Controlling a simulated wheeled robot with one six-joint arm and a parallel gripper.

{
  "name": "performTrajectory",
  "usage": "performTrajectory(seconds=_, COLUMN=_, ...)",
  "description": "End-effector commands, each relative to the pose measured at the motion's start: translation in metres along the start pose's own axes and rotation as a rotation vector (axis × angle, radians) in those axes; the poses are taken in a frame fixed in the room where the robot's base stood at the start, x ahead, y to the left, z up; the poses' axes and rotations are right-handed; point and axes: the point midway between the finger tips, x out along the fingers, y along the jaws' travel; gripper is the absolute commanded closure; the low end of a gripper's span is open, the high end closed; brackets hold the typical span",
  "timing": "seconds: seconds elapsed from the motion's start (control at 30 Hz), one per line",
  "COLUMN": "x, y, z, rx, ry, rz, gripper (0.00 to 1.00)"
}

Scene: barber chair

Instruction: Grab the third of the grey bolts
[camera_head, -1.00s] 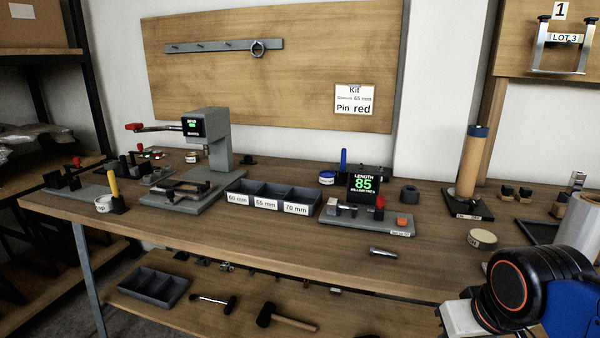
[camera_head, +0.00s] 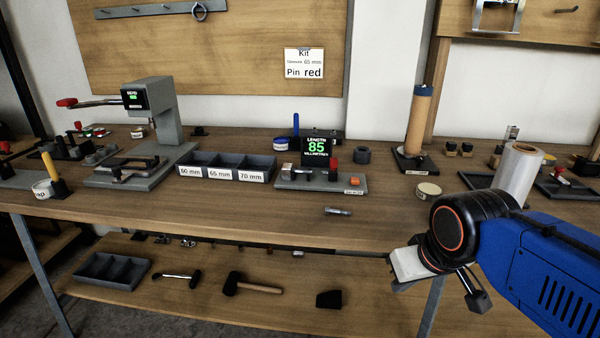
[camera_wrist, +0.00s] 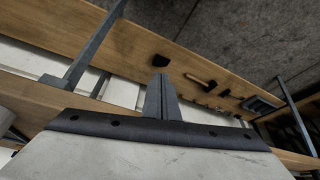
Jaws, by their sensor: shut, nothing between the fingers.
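A short grey metal cylinder, possibly a bolt (camera_head: 338,211), lies on its side near the front edge of the bench in the head view. Small grey metal pieces (camera_head: 188,242) show at the back of the lower shelf; they are too small to tell whether they are bolts. My gripper (camera_wrist: 159,80) is shut and empty in the wrist view, with its fingers together. It points toward the lower shelf and touches nothing. In the head view my arm is at the right, in front of the bench, and the fingertips are not clear.
The lower shelf holds a grey tray (camera_head: 112,270), a mallet (camera_head: 252,285) and a black block (camera_head: 329,299).

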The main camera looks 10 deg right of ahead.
Motion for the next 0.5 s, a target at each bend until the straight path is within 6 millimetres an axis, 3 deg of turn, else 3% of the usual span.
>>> performTrajectory(seconds=0.07, x=0.0, y=0.0, z=0.0, rx=0.0, ry=0.0, rz=0.0, gripper=0.98)
performTrajectory(seconds=0.2, x=-0.003, y=-0.001, z=-0.005, rx=0.023, ry=-0.01, rz=-0.003, gripper=0.69)
performTrajectory(seconds=0.33, x=-0.013, y=-0.007, z=-0.025, rx=0.125, ry=-0.052, rz=-0.011, gripper=0.69)
performTrajectory(seconds=0.5, x=-0.036, y=-0.018, z=-0.072, rx=0.348, ry=-0.121, rz=-0.006, gripper=0.69)
